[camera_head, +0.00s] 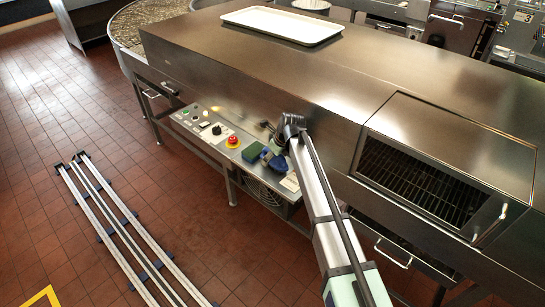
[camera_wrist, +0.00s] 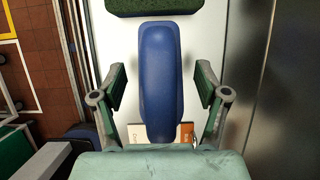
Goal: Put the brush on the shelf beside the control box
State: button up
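The blue brush (camera_wrist: 160,75) lies lengthwise between my gripper's fingers in the wrist view, with a visible gap on each side. My gripper (camera_wrist: 160,95) is open over it and does not touch its sides. In the head view the blue brush (camera_head: 277,163) is on the steel shelf (camera_head: 215,151), partly covered by my arm. The control box (camera_head: 216,132), with a red emergency button, stands on the same shelf to the left. The brush's underside is hidden.
A green scouring pad (camera_head: 252,152) lies between the control box and the brush; it also shows in the wrist view (camera_wrist: 150,6). A printed card (camera_wrist: 185,133) lies under the brush's near end. The steel machine housing (camera_head: 255,85) overhangs the shelf's back.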

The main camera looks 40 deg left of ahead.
jog(key=shift+r, duration=0.1)
jog(key=b+v, duration=0.2)
jog(key=v, duration=1)
jog(key=shift+r, duration=0.1)
